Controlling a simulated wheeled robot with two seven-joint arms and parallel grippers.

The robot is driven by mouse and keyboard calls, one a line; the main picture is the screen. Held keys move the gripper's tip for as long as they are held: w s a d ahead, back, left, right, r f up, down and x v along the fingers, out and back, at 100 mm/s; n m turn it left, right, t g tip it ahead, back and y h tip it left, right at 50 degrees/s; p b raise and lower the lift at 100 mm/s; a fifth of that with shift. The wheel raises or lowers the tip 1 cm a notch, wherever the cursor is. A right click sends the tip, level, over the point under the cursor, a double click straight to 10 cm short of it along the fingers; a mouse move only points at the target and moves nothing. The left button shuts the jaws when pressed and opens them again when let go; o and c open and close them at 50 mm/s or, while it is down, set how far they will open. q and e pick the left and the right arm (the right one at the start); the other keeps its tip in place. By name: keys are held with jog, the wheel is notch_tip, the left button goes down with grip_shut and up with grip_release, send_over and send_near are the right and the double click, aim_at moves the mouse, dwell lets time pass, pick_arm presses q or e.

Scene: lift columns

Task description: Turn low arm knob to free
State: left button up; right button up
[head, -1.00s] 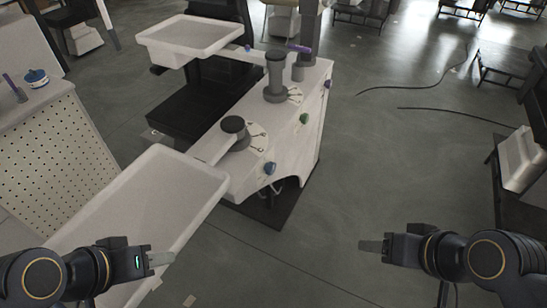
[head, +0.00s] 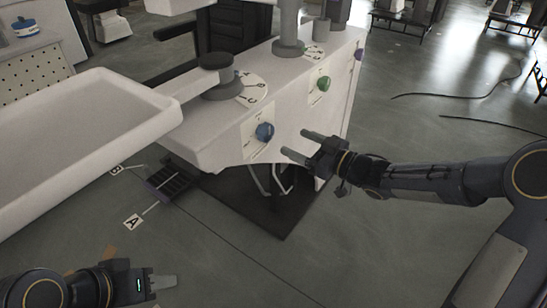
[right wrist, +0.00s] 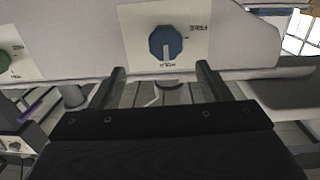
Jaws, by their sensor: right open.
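The blue knob (head: 265,131) is on a white label plate on the side of the white column unit, near the low arm. It also shows in the right wrist view (right wrist: 166,43), where its white mark points at HOLD and FREE is printed to the upper right. My right gripper (head: 294,143) is open and empty, just right of and slightly below the knob. In the right wrist view its fingertips (right wrist: 160,70) are apart, one either side of the knob's line, not around it. My left gripper (head: 165,283) is low at the left, away from the unit; its jaw opening is unclear.
A green knob (head: 323,83) sits further along the same side. The low arm's white tray (head: 150,120) reaches out at the left.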

aim_at(270, 134)
jog(key=shift+y, duration=0.3)
jog(key=x, duration=0.2)
jog(key=b+x, duration=0.1)
jog(key=x, duration=0.5)
jog(key=shift+s+a+f, duration=0.25)
jog(key=shift+f, duration=0.15)
jog(key=c, duration=1)
jog(key=shift+o, duration=0.2)
jog(key=shift+n+b, duration=0.3)
